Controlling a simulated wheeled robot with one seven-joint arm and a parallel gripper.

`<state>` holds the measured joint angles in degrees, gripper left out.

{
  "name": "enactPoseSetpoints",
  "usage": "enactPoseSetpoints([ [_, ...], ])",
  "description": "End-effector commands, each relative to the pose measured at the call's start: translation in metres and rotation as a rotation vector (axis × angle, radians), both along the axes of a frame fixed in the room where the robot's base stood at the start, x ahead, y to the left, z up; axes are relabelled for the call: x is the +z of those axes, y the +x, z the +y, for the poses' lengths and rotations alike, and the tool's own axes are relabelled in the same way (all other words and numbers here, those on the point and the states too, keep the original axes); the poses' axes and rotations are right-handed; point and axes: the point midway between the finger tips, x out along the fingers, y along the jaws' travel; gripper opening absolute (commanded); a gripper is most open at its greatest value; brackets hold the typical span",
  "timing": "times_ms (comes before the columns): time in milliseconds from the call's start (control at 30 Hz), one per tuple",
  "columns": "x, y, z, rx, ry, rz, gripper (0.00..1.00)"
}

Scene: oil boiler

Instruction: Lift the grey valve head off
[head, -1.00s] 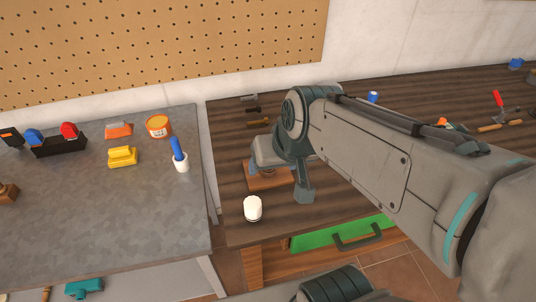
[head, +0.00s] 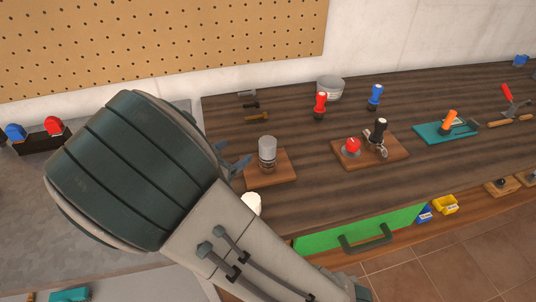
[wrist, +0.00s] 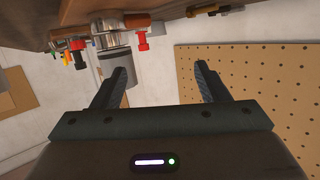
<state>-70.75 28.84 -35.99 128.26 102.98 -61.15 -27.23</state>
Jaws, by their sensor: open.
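The grey valve head (head: 267,145) is the upper part of an upright cylinder on a small wooden board (head: 283,168), near the left end of the dark table. Its lower part looks like shiny metal. In the wrist view the picture is turned over, and the grey head (wrist: 114,64) shows behind the left finger. My gripper (head: 238,163) is open and empty, just left of the cylinder, partly hidden by my arm. In the wrist view the gap between the fingertips (wrist: 162,68) is empty, and the head lies to its left and beyond.
A white-topped object (head: 250,202) stands near the front edge, partly behind my arm. Bolts (head: 257,117) lie behind the cylinder. A board with a red knob (head: 353,146), a red-handled tool (head: 320,104) and a pale pot (head: 330,87) are to the right. A grey bench is left.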

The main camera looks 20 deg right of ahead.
Motion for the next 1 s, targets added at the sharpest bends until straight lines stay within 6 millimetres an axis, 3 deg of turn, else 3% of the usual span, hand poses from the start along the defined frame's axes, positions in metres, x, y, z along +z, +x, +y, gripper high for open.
enactPoseSetpoints([
  [200, 0.003, -0.046, 0.007, -0.191, -0.209, -0.075, 0.68],
  [333, 0.006, -0.057, 0.007, -0.234, -0.249, -0.089, 0.68],
  [467, 0.008, -0.052, -0.006, -0.245, -0.257, -0.093, 0.68],
  [700, 0.008, -0.031, -0.049, -0.245, -0.256, -0.091, 0.68],
  [1000, 0.009, -0.017, -0.072, -0.240, -0.253, -0.091, 0.68],
])
